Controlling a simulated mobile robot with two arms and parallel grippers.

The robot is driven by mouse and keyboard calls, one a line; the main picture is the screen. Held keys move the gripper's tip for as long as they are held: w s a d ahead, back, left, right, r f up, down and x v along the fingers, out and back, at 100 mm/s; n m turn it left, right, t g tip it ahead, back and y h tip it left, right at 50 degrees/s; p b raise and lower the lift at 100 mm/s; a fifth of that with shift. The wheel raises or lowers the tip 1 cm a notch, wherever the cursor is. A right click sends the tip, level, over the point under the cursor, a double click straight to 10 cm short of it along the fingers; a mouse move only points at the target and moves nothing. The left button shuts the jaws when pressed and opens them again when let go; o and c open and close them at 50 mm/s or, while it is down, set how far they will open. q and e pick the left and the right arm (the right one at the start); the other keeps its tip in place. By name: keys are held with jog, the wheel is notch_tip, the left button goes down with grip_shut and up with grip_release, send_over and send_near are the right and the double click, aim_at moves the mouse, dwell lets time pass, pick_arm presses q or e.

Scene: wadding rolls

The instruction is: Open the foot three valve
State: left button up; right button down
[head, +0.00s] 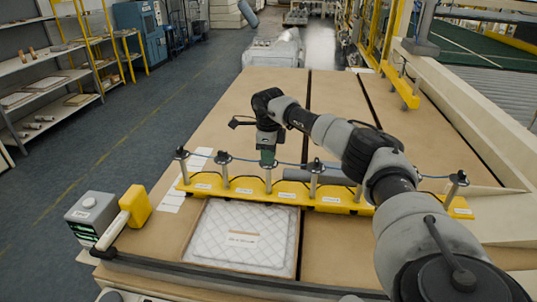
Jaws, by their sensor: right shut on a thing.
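A yellow bar (290,195) lies across the brown table and carries a row of upright metal feet with dark valve tops, joined by a blue hose. Small white labels sit on the bar; their text is too small to read. My right gripper (268,158) points down over the third foot from the left (268,183) and is shut on its valve. The gripper hides most of that valve, so I cannot tell how far it is turned. The first valve (182,154), second valve (223,158) and fourth valve (316,165) stand free. My left gripper is not in view.
A quilted white pad (241,237) lies in front of the bar. A grey box (91,214) and a yellow-and-white handled thing (135,207) stand at the table's left corner. The table beyond is mostly clear.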

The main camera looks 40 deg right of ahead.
jog(key=shift+r+n, duration=0.15)
jog(key=shift+n, duration=0.25)
jog(key=c, duration=1.1)
grip_release()
notch_tip(320, 180, up, 11)
jog(key=b, duration=0.2)
jog(key=shift+b, duration=0.4)
jog(key=shift+f, duration=0.25)
